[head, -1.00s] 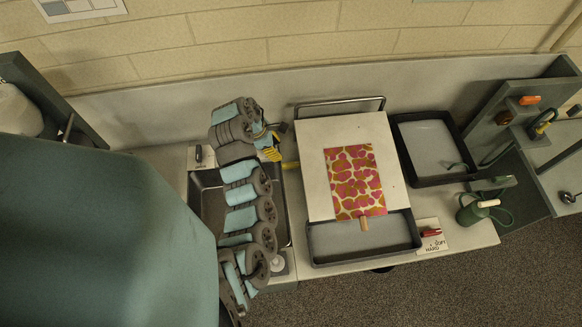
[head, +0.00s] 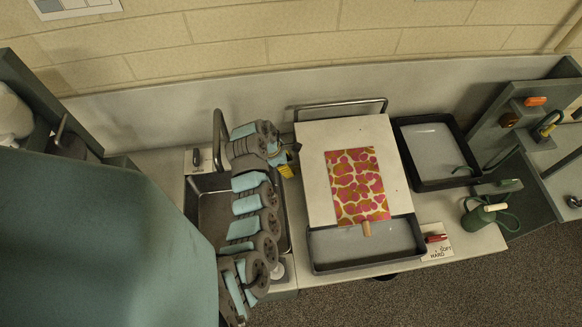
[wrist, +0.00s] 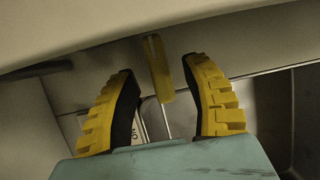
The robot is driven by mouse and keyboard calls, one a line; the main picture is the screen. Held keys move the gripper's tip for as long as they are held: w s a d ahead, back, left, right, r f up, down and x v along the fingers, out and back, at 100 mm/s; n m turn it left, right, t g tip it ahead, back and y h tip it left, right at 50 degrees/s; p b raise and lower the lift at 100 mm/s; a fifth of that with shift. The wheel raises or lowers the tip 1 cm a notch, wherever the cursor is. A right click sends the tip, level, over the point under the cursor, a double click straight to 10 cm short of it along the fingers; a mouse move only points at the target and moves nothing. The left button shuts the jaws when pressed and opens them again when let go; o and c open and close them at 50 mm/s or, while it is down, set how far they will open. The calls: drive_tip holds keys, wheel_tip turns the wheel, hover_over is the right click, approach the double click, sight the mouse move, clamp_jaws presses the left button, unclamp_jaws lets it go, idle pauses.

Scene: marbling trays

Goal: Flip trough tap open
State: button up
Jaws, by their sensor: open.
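The grey metal trough (head: 212,212) is set in the bench at left centre of the head view, partly hidden by my arm. A curved metal spout (head: 217,128) rises at its back. My gripper (head: 287,166) is by the trough's back right corner. In the wrist view, a lever with a yellow grip (wrist: 158,70) on a thin metal rod stands between the fingers of my open gripper (wrist: 157,85). I see a gap on both sides of the grip. A label reading "ON" (wrist: 138,132) shows by the rod. In the head view I cannot make out the lever at my gripper.
A white board (head: 312,150) with a pink-patterned sheet (head: 357,185) lies just right of my gripper, over a grey tray (head: 365,246). A black-rimmed tray (head: 432,182) and a green can (head: 480,216) are further right. A small plate with a dark knob (head: 195,157) is at the trough's back left.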

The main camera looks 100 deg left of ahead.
drive_tip(key=shift+x, duration=1.25)
clamp_jaws()
